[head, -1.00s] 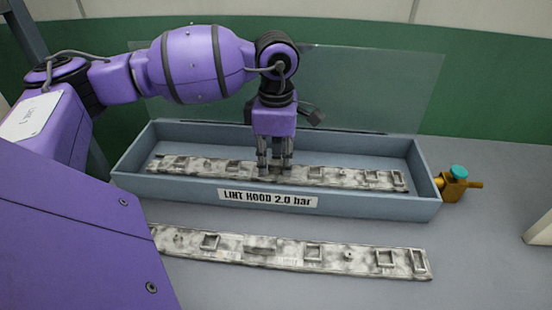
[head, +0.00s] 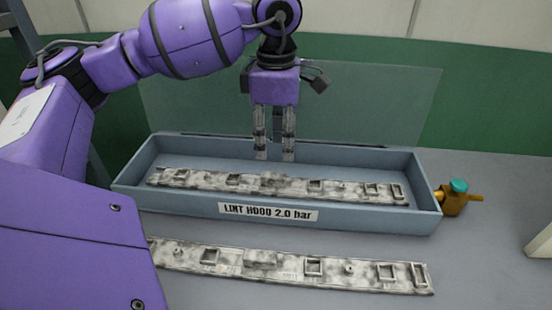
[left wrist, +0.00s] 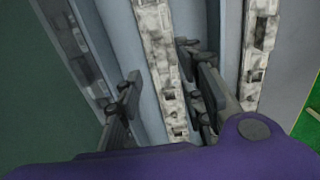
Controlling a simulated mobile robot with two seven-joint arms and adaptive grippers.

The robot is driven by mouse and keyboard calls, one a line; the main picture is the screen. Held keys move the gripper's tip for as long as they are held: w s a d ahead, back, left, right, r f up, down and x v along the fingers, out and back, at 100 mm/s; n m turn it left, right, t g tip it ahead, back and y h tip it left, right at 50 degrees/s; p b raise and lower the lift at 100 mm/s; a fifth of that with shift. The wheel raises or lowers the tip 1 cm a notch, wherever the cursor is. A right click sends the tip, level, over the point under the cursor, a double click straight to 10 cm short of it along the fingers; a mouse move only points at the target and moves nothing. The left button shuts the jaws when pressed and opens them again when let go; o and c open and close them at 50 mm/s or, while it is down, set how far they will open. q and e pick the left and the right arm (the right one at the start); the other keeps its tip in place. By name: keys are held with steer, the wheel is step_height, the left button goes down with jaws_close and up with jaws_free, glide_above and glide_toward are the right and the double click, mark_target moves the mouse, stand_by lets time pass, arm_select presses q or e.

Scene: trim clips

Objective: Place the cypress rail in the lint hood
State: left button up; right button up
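The open lint hood (head: 330,214) is a long blue-grey box labelled "LINT HOOD 2.0 bar", its clear lid (head: 370,100) raised at the back. A mottled grey-white rail (head: 335,188) lies lengthwise on its floor. A similar rail (head: 330,271) lies on the table in front, its left end hidden by my arm. I cannot tell which is cypress. My left gripper (head: 274,155) is open and empty, above the hood and apart from the rail inside. In the left wrist view the hood's rail (left wrist: 160,70) shows between the spread fingers (left wrist: 165,95). My right gripper is out of view.
A brass valve with a teal cap (head: 457,192) sticks out from the hood's right end. A pale object (head: 541,238) stands at the right edge. The table (head: 485,240) is clear between them. A green wall (head: 490,100) is behind.

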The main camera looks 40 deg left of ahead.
arm_select(q)
step_height(320, 180, up, 3)
steer(key=shift+f, duration=0.1)
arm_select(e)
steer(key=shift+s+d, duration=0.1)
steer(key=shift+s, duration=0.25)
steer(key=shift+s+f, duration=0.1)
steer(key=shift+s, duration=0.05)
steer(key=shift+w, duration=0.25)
